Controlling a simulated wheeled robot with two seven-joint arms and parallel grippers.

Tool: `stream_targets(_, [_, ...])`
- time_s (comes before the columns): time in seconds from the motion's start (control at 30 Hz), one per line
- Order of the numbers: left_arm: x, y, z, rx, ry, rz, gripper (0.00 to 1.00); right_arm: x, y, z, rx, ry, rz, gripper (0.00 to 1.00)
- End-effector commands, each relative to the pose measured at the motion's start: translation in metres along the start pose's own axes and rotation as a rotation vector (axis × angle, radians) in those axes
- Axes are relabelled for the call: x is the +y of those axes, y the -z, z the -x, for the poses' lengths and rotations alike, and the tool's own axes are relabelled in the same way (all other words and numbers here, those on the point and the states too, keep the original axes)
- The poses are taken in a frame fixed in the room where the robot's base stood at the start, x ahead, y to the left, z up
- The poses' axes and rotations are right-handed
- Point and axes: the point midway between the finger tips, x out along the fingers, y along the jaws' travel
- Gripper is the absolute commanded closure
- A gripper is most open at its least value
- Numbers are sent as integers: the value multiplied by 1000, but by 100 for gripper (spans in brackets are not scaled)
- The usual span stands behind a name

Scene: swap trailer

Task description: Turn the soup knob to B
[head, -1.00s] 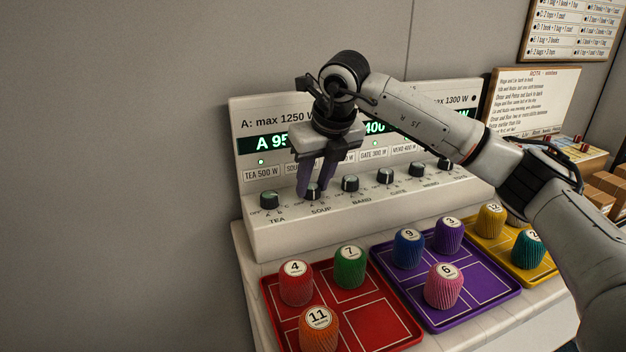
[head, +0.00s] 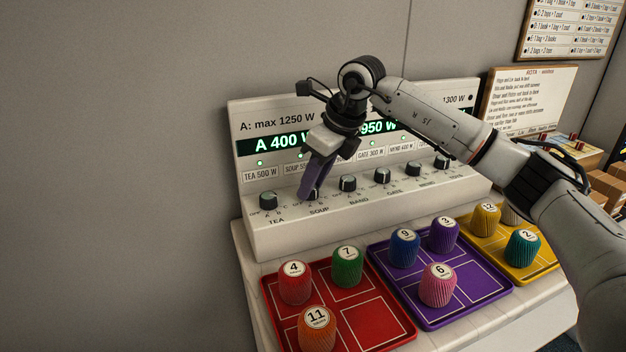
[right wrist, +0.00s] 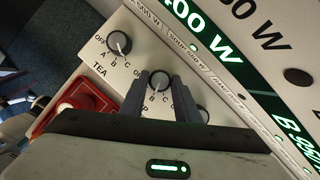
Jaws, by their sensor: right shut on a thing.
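The soup knob (right wrist: 158,80) is a dark round knob with a pale pointer line on the sloped panel front, second from the left. In the head view it is mostly hidden behind my right gripper (head: 309,194). My right gripper is shut on it, and the wrist view shows one finger on each side. The pointer seems to point towards the B mark, though it is small there. The power panel (head: 262,222) reads A 400 W and 950 W on its green displays (head: 280,142). My left gripper is not in view.
The tea knob (head: 267,201) is just left of the soup knob; the band knob (head: 347,183) is to its right. In front stand a red tray (head: 372,322), a purple tray (head: 465,295) and a yellow tray (head: 535,270) with numbered ribbed pieces.

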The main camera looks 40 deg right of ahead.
Motion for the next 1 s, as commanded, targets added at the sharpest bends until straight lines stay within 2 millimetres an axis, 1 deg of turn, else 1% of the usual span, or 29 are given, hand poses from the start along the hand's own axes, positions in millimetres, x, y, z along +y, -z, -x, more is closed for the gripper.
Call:
stream_targets(0.27, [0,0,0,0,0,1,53,0,-1,0,-3,1,-1,93])
stream_targets(0.3, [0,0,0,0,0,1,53,0,-1,0,-3,2,-1,66])
stream_targets(0.37, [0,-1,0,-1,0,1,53,0,-1,0,-3,1,-1,56])
stream_targets(0.4, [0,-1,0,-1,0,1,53,0,-1,0,-2,1,-1,53])
stream_targets(0.67, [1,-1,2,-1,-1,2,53,0,0,1,-1,1,-1,53])
stream_targets(0.77, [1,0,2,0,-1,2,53,0,-1,7,-2,1,-1,53])
stream_targets(0.87, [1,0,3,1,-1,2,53,-1,-1,22,-5,2,-1,53])
stream_targets(1.0, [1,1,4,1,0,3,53,-1,-2,50,-6,3,-2,53])
